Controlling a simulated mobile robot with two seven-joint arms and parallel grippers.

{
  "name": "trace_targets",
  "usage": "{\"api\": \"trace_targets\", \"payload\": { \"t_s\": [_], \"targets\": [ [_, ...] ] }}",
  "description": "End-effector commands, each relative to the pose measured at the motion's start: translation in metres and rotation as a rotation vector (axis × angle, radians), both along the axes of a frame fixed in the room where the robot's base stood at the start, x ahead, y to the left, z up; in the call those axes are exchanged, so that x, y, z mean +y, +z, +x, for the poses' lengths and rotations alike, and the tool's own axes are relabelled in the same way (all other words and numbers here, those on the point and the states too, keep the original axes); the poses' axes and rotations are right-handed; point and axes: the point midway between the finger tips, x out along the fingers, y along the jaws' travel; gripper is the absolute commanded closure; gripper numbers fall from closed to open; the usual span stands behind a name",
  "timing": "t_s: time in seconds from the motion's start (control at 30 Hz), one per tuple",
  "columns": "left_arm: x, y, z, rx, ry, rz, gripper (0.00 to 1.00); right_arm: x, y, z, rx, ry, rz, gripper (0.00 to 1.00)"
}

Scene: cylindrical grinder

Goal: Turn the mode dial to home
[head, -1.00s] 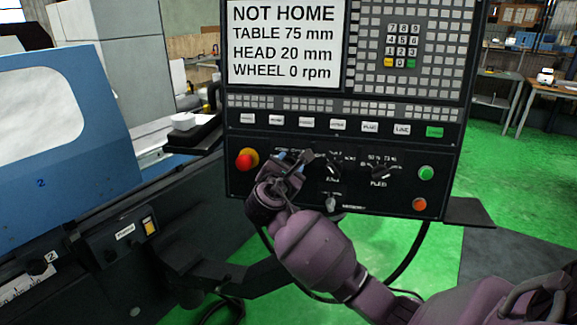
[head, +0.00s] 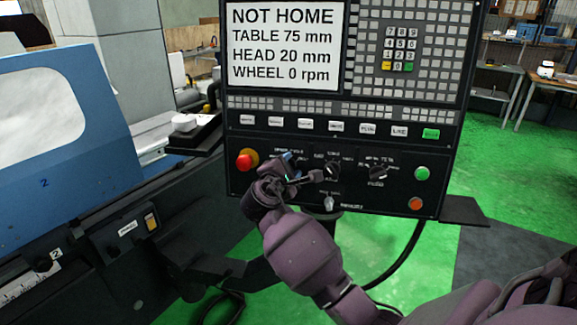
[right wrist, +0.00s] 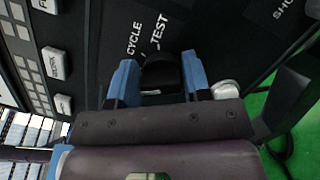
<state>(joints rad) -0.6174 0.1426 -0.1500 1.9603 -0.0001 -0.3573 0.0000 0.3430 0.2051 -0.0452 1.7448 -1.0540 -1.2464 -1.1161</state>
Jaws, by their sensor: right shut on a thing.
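The mode dial (right wrist: 160,72) is a black knob on the dark control panel. In the right wrist view it sits between the two blue fingers of my right gripper (right wrist: 160,82), beside the printed words "CYCLE" and "TEST". The gripper is shut on the dial. In the head view my right gripper (head: 297,168) covers the dial, at the lower left of the panel. Which mark the dial points to is hidden. The screen (head: 284,45) reads "NOT HOME", table 75 mm, head 20 mm, wheel 0 rpm. My left gripper is not in view.
A red emergency button (head: 245,161) is just left of the gripper. Two more black dials, the middle one (head: 332,169) and the right one (head: 378,172), are to its right. A silver knob (head: 328,203) is below. Green (head: 422,173) and orange (head: 416,204) buttons are at the far right.

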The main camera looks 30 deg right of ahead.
Motion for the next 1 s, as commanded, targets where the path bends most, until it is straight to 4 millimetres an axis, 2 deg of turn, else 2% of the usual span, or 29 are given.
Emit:
{"api": "trace_targets", "payload": {
  "t_s": [0.33, 0.9, 0.93, 1.0],
  "targets": [
    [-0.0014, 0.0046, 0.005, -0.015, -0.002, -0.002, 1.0, 0.0002, -0.0029, -0.0009, -0.113, -0.031, 0.118, 0.79],
    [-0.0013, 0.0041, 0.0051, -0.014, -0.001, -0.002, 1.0, 0.0003, -0.0035, -0.001, -0.138, -0.037, 0.144, 0.79],
    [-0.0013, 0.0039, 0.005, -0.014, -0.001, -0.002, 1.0, 0.0003, -0.0035, -0.001, -0.138, -0.037, 0.144, 0.54],
    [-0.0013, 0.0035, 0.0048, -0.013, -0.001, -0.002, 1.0, 0.0004, -0.0034, -0.0009, -0.138, -0.036, 0.143, 0.43]
  ]
}}
